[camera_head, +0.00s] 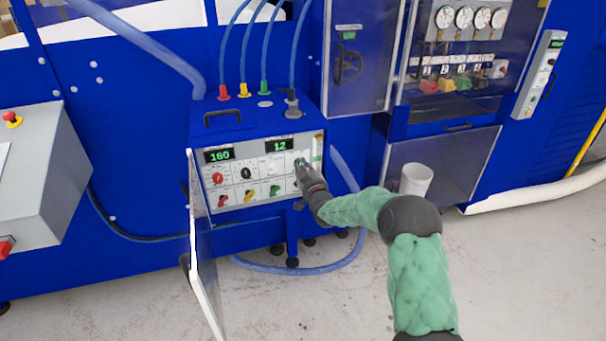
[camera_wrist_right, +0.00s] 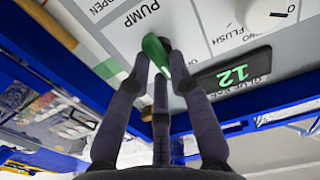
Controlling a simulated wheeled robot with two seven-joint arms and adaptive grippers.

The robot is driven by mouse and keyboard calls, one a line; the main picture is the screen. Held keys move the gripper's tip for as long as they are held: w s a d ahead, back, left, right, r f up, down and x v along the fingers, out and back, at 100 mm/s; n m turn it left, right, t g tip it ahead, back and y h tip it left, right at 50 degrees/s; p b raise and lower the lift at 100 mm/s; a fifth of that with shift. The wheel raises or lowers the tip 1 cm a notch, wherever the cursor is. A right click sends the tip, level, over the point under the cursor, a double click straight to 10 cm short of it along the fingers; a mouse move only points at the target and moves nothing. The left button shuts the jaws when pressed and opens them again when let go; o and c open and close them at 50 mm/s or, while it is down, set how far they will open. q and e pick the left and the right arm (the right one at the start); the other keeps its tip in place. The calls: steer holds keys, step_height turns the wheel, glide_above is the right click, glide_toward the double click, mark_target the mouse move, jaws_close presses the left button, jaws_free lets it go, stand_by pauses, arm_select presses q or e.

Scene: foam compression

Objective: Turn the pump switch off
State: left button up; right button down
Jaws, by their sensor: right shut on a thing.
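The pump switch (camera_wrist_right: 153,48) is a green knob on the white control panel, under the label PUMP in the right wrist view. My right gripper (camera_wrist_right: 162,78) has its dark fingers closed around this knob. In the head view my right gripper (camera_head: 301,172) reaches the upper right part of the control panel (camera_head: 230,172) on the blue machine, and its fingers mostly hide the switch. The panel shows green displays reading 160 and 12. The knob's exact setting is hard to read. My left gripper is not in view.
The panel's door (camera_head: 202,255) stands open at the left. A blue hose (camera_head: 330,267) loops on the floor below. A grey console (camera_head: 38,185) is at far left.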

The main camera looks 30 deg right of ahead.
steer(key=shift+a+n+b, duration=0.15)
steer(key=shift+n+b, duration=1.25)
steer(key=shift+n, duration=1.3)
steer(key=shift+r, duration=0.1)
steer(key=c, duration=1.1)
jaws_free()
steer(key=v, duration=1.2)
